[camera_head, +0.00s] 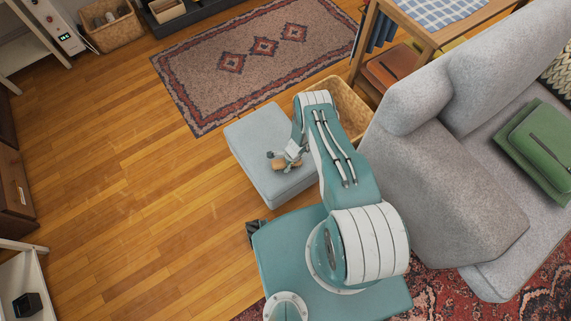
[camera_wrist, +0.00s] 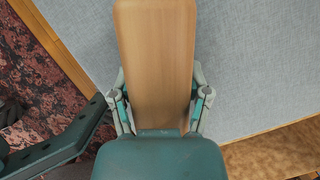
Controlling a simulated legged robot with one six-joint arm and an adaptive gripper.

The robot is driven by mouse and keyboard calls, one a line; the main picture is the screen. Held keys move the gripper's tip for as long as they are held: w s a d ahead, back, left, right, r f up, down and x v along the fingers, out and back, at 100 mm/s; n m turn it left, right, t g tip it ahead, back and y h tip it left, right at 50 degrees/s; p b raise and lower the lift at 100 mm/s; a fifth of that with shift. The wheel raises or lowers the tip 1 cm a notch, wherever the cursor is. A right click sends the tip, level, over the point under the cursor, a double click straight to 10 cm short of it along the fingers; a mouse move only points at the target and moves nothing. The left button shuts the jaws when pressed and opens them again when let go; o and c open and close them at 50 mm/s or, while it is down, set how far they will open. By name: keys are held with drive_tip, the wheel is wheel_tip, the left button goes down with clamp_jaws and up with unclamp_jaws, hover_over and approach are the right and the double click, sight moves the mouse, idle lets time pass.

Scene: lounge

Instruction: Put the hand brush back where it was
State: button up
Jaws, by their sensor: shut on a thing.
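In the head view the brush (camera_head: 289,173) is a small orange-brown shape at my gripper (camera_head: 286,161), over the grey ottoman (camera_head: 250,133). The ottoman's grey fabric (camera_wrist: 245,70) lies behind the brush in the wrist view. I cannot tell whether the brush touches it.
A wicker basket (camera_head: 351,108) stands behind my arm, beside the grey sofa (camera_head: 435,190). A patterned rug (camera_head: 215,75) lies beyond the ottoman. Wooden floor (camera_head: 130,170) is clear to the left. A green cushion-like item (camera_head: 540,150) lies on the sofa.

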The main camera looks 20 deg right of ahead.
drive_tip(key=o, duration=1.3)
drive_tip(key=shift+c, duration=0.2)
